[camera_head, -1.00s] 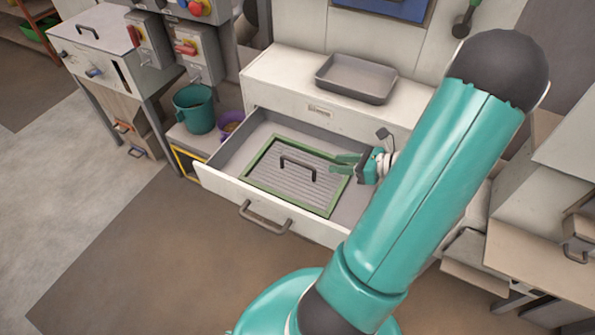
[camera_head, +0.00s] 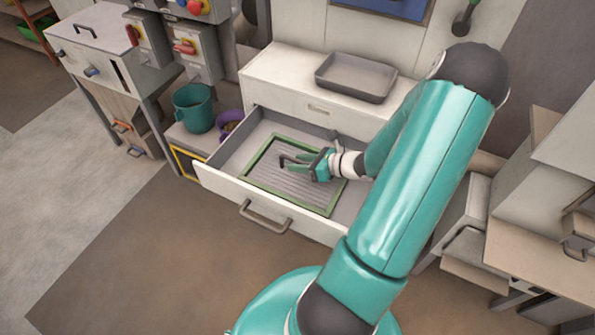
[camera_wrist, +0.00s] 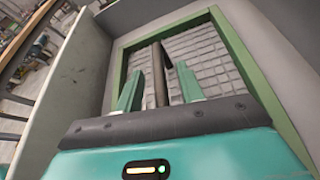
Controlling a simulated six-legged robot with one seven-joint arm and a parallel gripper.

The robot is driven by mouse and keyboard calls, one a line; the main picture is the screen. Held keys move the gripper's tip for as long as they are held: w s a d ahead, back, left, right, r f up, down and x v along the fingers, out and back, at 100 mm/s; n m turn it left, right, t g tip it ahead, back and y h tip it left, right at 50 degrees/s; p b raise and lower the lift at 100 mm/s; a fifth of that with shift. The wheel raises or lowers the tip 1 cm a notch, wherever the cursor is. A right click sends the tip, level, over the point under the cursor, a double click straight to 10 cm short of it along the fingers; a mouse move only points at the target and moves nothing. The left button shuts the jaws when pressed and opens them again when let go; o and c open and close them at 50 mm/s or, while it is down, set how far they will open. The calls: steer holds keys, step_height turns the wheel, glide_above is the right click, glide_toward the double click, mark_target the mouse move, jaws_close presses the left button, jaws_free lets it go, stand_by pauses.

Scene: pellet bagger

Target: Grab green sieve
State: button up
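The green-framed sieve (camera_head: 262,183) with a grey mesh lies flat in the open white drawer (camera_head: 222,187). It has a dark bar handle (camera_head: 285,160) standing up in its middle. My gripper (camera_head: 308,162) is over the sieve at the handle. In the wrist view the sieve (camera_wrist: 235,58) fills the upper middle, and the handle (camera_wrist: 159,75) stands between my two teal fingers (camera_wrist: 157,88). The fingers are apart, with a gap on each side of the handle. The handle's right part is hidden by my gripper in the head view.
A grey tray (camera_head: 355,77) stands on the cabinet top behind the drawer. A teal bucket (camera_head: 194,109) and a purple bowl (camera_head: 229,122) stand left of the drawer. The floor in front is clear.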

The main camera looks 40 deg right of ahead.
steer(key=shift+w, duration=0.1)
steer(key=shift+c, duration=0.2)
jaws_close()
